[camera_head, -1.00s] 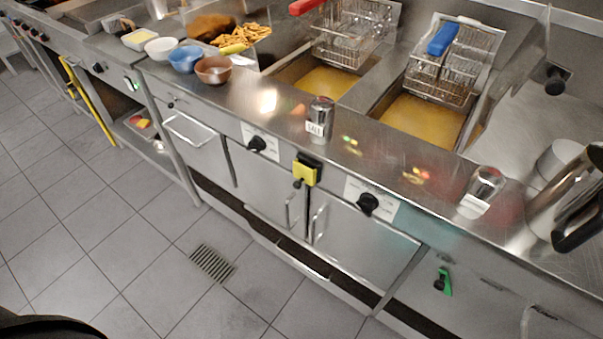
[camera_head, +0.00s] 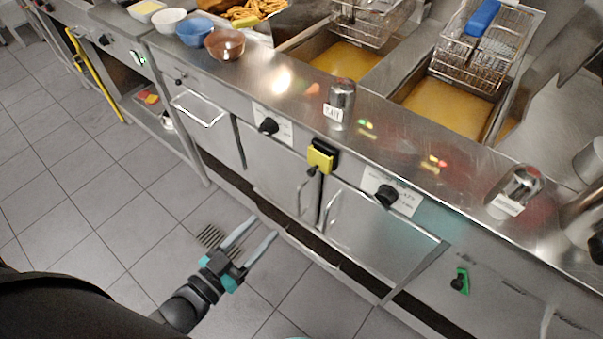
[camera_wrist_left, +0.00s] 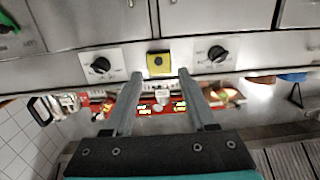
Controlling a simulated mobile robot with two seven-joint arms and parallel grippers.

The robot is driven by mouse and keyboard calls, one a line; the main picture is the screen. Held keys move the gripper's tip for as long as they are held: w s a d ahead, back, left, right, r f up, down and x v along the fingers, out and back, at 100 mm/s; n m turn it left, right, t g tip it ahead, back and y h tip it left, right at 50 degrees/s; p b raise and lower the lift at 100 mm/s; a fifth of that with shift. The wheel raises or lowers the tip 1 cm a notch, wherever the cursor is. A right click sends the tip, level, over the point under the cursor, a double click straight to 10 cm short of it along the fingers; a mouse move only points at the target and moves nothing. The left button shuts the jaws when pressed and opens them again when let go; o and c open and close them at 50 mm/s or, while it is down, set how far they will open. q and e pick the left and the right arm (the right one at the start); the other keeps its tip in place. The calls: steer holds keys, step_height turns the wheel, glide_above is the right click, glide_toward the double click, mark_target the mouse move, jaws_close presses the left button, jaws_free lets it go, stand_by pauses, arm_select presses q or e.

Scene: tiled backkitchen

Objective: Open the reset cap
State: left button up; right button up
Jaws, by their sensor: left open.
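The yellow reset cap (camera_head: 321,157) sits in a black housing on the steel fryer front, between two black knobs. In the left wrist view the yellow cap (camera_wrist_left: 160,64) appears as a square with a dark round mark, straight ahead between my fingertips. I cannot tell whether it is lifted at all. My left gripper (camera_head: 262,229) is open and empty, below and to the left of the cap in the head view, apart from it. Its two grey fingers also show in the left wrist view (camera_wrist_left: 161,76). My right gripper does not show.
Black knobs (camera_head: 268,126) and (camera_head: 387,195) flank the cap. Door handles (camera_head: 331,207) stick out below it. Shakers (camera_head: 341,104) and (camera_head: 514,190) stand on the counter edge above, before the fryer baskets (camera_head: 487,50).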

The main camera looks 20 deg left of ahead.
mark_target(309, 175)
arm_select(q)
steer(key=shift+t+h, duration=0.3)
steer(key=shift+t, duration=0.1)
steer(key=x, duration=0.5)
steer(key=r+b+x, duration=0.1)
steer(key=x, duration=0.3)
steer(key=r+b+x, duration=0.1)
steer(key=x, duration=0.4)
steer(key=shift+w+d, duration=0.35)
steer(key=shift+w, duration=0.25)
steer(key=shift+w+r, duration=0.1)
steer(key=c, duration=0.5)
jaws_close()
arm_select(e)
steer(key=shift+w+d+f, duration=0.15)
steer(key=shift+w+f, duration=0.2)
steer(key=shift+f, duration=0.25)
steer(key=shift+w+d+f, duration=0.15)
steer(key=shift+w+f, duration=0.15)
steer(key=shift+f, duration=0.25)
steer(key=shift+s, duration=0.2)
